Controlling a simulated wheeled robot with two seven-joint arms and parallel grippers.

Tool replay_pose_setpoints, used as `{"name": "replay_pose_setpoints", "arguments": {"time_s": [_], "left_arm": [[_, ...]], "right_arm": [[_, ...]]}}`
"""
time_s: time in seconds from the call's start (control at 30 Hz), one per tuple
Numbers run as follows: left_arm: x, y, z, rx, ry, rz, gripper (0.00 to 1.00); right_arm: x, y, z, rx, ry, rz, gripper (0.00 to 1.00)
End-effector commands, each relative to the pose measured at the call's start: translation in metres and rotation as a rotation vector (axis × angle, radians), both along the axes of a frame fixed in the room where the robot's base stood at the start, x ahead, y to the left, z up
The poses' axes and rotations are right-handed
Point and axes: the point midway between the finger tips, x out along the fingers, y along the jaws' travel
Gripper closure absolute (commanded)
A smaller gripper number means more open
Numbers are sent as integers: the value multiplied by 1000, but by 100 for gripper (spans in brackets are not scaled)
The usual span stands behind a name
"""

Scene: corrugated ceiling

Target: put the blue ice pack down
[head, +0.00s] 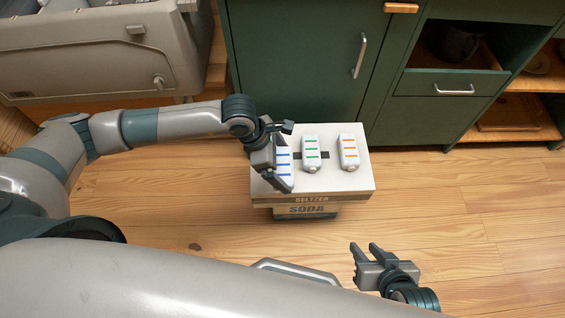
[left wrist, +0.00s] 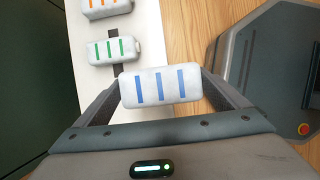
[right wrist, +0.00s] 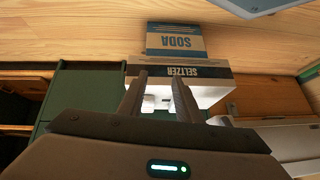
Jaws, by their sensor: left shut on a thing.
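The blue ice pack (head: 283,160) is white with blue stripes. My left gripper (head: 284,168) is shut on it, at the left side of the white box top. In the left wrist view the blue ice pack (left wrist: 160,86) sits between the two fingers. Whether it touches the box top I cannot tell. The green-striped ice pack (head: 312,152) and the orange-striped ice pack (head: 349,151) stand on the box top to its right. My right gripper (head: 367,250) is open and empty, low in front of the box.
The white-topped box (head: 345,182) marked SELTZER rests on a SODA box (head: 308,210) on the wooden floor (head: 480,210). Green cabinets (head: 300,60) stand close behind. A grey case-like object (head: 100,50) is at the upper left. Floor to the right is clear.

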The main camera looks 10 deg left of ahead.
Motion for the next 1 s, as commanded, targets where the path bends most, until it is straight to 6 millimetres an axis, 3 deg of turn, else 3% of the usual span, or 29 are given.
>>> {"name": "replay_pose_setpoints", "arguments": {"time_s": [0.27,0.47,0.77,1.0], "left_arm": [[0,3,8,0,-1,-43,36],[-4,12,28,0,0,-197,36],[-15,35,82,1,0,-632,36],[-27,57,139,1,0,-1082,36]], "right_arm": [[-1,-1,-6,-6,10,1,69],[6,-2,-22,-18,22,-7,69],[14,-10,-70,-51,54,-23,69],[9,-20,-112,-84,82,-32,69]]}}
